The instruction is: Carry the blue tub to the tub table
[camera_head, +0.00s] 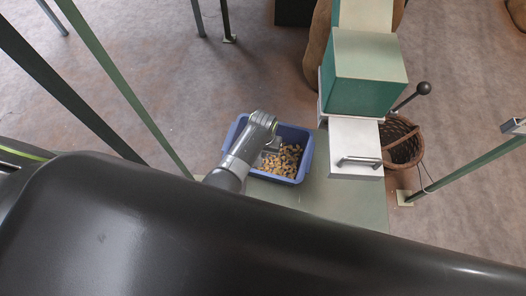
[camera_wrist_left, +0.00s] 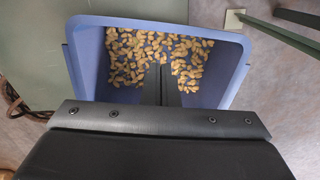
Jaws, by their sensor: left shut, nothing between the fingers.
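The blue tub (camera_head: 297,130) holds many brown nuts and sits on the pale green surface under the hopper, left of its white base. My left gripper (camera_head: 270,155) reaches over the tub from its left side, fingers pointing down toward the nuts. In the left wrist view the shut fingers (camera_wrist_left: 161,75) stand in front of the nuts inside the outline of the tub (camera_wrist_left: 228,72), with nothing between them. I cannot tell whether they touch the nuts. The wrist hides the near part of the tub. My right gripper is not in view.
The green and white hopper (camera_head: 363,85) stands right of the tub, with a metal handle (camera_head: 358,161) and a black-knobbed lever (camera_head: 423,89). A wicker basket (camera_head: 402,146) is beside it on the right. Green legs stand at left and right. Open floor (camera_head: 140,60) lies behind.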

